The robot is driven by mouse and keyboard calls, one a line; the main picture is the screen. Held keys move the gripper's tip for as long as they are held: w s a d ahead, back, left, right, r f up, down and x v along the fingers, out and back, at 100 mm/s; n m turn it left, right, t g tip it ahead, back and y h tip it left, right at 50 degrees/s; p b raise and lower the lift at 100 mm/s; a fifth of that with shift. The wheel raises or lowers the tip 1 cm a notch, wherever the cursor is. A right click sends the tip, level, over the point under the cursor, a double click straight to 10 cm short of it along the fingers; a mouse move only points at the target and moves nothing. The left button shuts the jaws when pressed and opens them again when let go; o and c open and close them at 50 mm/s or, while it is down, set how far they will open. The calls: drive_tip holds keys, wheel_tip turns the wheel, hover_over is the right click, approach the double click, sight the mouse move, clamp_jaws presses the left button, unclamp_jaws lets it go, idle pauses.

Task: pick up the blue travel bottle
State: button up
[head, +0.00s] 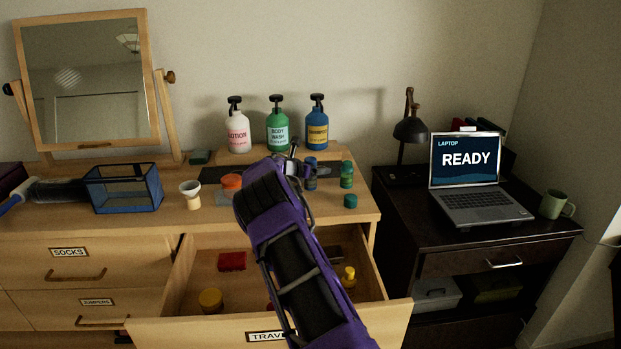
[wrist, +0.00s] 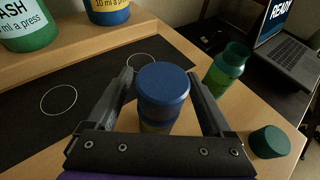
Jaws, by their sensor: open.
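The blue travel bottle (wrist: 163,88) stands upright between my gripper's two fingers in the wrist view, its round blue lid facing the camera. My gripper (wrist: 162,78) is open, with one finger on each side of the bottle. Visible gaps lie between the fingers and the lid. In the head view the bottle (head: 311,178) shows just right of my gripper (head: 298,166), partly hidden by it, on the dresser top.
A green travel bottle (head: 347,175) and a loose green cap (head: 350,201) stand right of it. Several pump bottles, including a blue one (head: 317,132), stand on a wooden riser behind. A funnel (head: 191,193) is left. The open drawer (head: 215,285) lies below.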

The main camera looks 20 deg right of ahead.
clamp_jaws()
idle(0.4)
